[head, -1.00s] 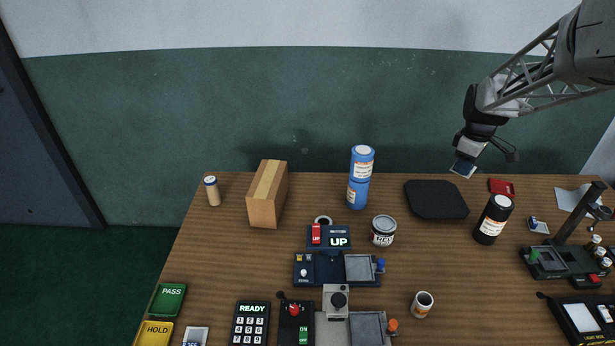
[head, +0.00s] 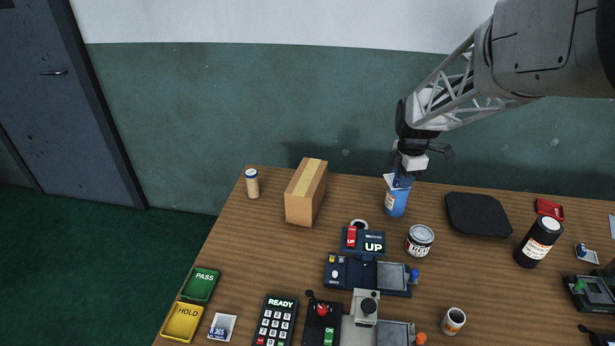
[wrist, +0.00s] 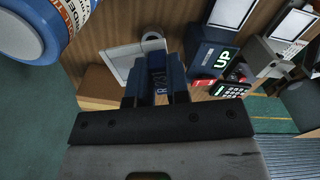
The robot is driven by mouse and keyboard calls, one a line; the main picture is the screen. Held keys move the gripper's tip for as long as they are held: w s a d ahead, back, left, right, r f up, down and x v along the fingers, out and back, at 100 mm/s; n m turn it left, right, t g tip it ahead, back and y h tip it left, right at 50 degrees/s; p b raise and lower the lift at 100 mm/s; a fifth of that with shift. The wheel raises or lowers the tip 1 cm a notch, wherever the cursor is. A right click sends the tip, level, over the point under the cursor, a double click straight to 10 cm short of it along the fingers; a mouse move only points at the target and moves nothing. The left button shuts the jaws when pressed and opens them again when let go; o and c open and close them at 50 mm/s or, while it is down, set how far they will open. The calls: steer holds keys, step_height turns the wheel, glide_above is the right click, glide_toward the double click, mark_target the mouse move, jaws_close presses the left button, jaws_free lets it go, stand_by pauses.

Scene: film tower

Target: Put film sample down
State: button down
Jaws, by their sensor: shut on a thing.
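My gripper (head: 408,170) is raised over the back of the table, close to the top of the blue bottle (head: 396,203). In the wrist view the two dark fingers (wrist: 156,92) are shut on the film sample (wrist: 122,62), a pale square with a dark blue label reading sideways between the fingers. In the head view only a small white part of the sample (head: 390,179) shows beside the gripper and bottle top. A similar card (head: 222,326) marked 365 lies at the front left of the table.
The blue bottle (wrist: 40,30) looms at the wrist view's upper left. A cardboard box (head: 306,192) and small jar (head: 252,184) stand left. Green PASS (head: 201,285) and yellow HOLD (head: 183,323) trays lie front left. Devices crowd the front middle; the left-middle table is clear.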

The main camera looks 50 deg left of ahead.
steer(key=s+a+f+n, duration=0.1)
steer(key=s+a+n, duration=0.4)
steer(key=s, duration=0.4)
steer(key=s+a+f+n, duration=0.1)
steer(key=s+a+n, duration=0.3)
steer(key=s, duration=0.5)
steer(key=shift+s+a+f+n, duration=0.25)
steer(key=shift+a+n, duration=0.15)
steer(key=shift+a, duration=0.5)
glide_above(315, 177)
steer(key=shift+s+f, duration=0.1)
steer(key=shift+f, duration=0.65)
steer(key=shift+f, duration=1.75)
steer(key=shift+f, duration=0.15)
